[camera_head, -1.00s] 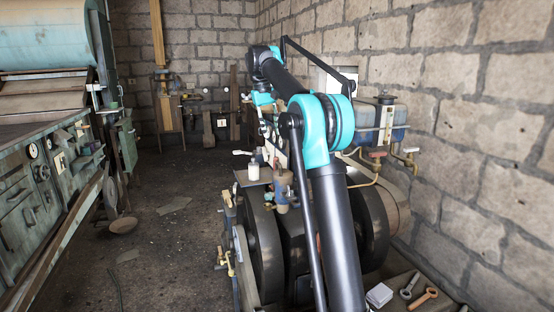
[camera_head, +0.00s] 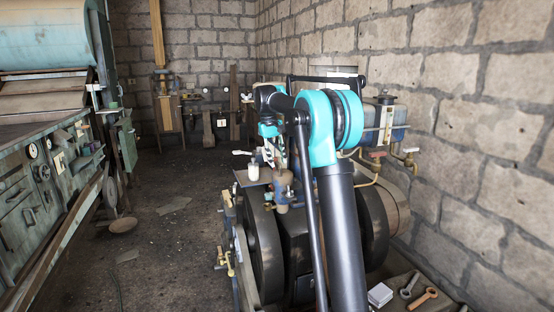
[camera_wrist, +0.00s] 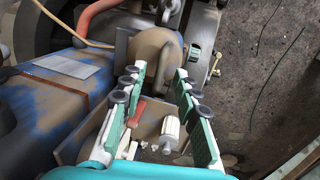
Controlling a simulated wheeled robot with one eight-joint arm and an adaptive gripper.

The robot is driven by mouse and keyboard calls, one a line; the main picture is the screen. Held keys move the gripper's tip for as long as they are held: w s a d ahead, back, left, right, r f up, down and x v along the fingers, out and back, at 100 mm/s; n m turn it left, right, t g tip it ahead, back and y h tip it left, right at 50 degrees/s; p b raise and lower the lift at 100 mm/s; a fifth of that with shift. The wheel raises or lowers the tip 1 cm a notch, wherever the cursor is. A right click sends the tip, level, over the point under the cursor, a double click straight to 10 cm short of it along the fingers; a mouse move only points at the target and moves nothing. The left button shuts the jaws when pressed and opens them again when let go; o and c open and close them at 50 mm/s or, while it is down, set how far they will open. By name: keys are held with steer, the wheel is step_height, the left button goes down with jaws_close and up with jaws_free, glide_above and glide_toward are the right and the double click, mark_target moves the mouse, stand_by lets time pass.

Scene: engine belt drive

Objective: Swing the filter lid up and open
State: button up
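My gripper (camera_wrist: 158,75) is open and empty, its two green-padded fingers spread apart and pointing down in the wrist view. In the head view my gripper (camera_head: 274,158) hangs over the machine by a blue-and-brown canister (camera_head: 282,186), which may be the filter. In the wrist view a brown rounded cap (camera_wrist: 154,48) lies just beyond the fingertips; whether it is the filter lid I cannot tell. No lid stands visibly raised. My arm and gripper hide part of the machine top.
A small shelf (camera_head: 243,181) beside the canister holds a white bottle (camera_head: 253,171). In the wrist view a white cylinder (camera_wrist: 170,130) and a red-handled tool (camera_wrist: 138,110) lie below the fingers. A blue tank (camera_head: 398,118) stands by the right wall.

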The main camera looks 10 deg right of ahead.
mark_target(287, 170)
jaws_close()
stand_by(0.3)
steer(key=shift+w+d+r+g+y, duration=0.15)
steer(key=shift+d+r+y, duration=0.3)
steer(key=shift+d+y, duration=0.3)
steer(key=shift+w+d+r+g+y, duration=0.15)
steer(key=shift+d+r+y, duration=0.25)
steer(key=shift+d+y, duration=0.35)
steer(key=shift+w+d+r, duration=0.15)
steer(key=shift+d+r, duration=0.05)
steer(key=shift+d, duration=0.45)
jaws_free()
